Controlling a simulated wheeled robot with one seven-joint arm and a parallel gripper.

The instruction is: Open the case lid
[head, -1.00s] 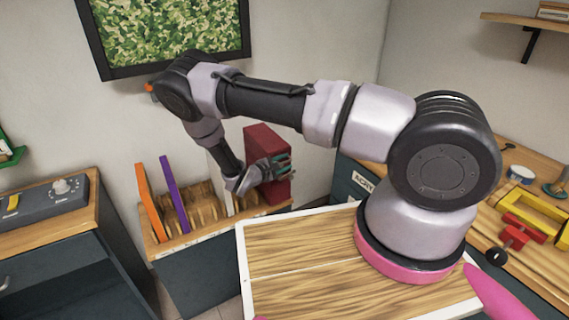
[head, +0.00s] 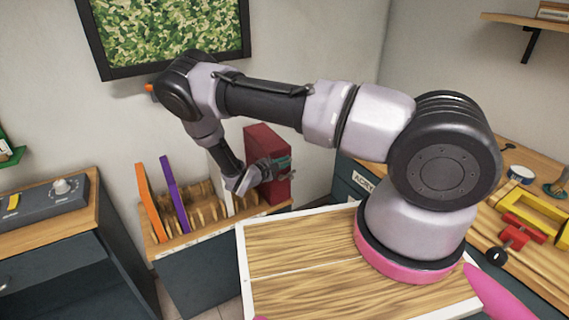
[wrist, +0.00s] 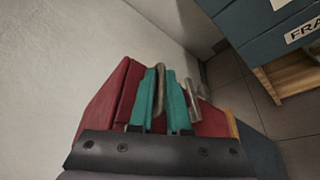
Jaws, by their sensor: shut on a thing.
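The case is a dark red box (head: 267,150) standing upright at the right end of the low wooden rack. My gripper (head: 284,163) is at its front side, partly covering it. In the wrist view the red case (wrist: 105,100) lies behind the teal fingers of my gripper (wrist: 162,80), with a seam along its left part. The fingers are close together on a thin grey metal piece, which looks like the case's handle (wrist: 160,90). The lid looks shut. The fingers hide part of the case front.
An orange board (head: 150,200) and a purple board (head: 175,195) stand in slots of the wooden rack (head: 205,215) left of the case. A wall is close behind. A wood-topped surface (head: 300,245) is in front, and a dark cabinet (head: 350,185) stands to the right.

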